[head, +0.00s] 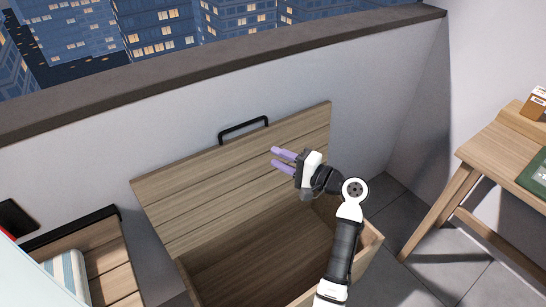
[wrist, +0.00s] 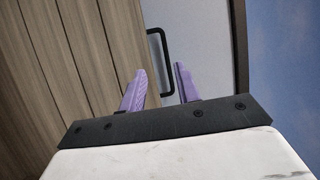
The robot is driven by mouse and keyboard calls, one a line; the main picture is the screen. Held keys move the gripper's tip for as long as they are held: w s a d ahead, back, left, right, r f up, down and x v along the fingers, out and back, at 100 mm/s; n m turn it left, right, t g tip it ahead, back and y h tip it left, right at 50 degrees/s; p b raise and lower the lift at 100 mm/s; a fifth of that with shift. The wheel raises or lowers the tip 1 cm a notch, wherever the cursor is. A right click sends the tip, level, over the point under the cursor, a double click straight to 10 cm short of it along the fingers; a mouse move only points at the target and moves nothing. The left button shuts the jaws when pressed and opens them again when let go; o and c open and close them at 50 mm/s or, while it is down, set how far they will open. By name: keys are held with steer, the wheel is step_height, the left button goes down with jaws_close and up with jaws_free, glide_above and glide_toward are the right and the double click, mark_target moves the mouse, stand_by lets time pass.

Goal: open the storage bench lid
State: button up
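The storage bench (head: 376,246) is a wooden box near the wall, with its inside showing in the head view. Its slatted wooden lid (head: 230,165) stands raised, leaning back toward the wall. A black handle (head: 243,128) is on the lid's upper edge; it also shows in the wrist view (wrist: 153,64). My gripper (head: 274,158) has purple fingers and is in front of the lid, below and right of the handle. In the wrist view the fingers (wrist: 160,80) are apart with nothing between them. Whether they touch the lid is unclear.
A wooden table (head: 485,150) stands at the right, with a small box (head: 536,103) on it. A slatted wooden seat (head: 108,265) with a striped cushion (head: 65,275) is at the lower left. A low wall (head: 180,85) runs behind the bench. Grey floor tiles (head: 440,255) lie clear between bench and table.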

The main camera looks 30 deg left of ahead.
steer(key=s+d+b, duration=0.1)
steer(key=d+b, duration=0.1)
steer(key=d, duration=0.9)
steer(key=shift+s, duration=0.15)
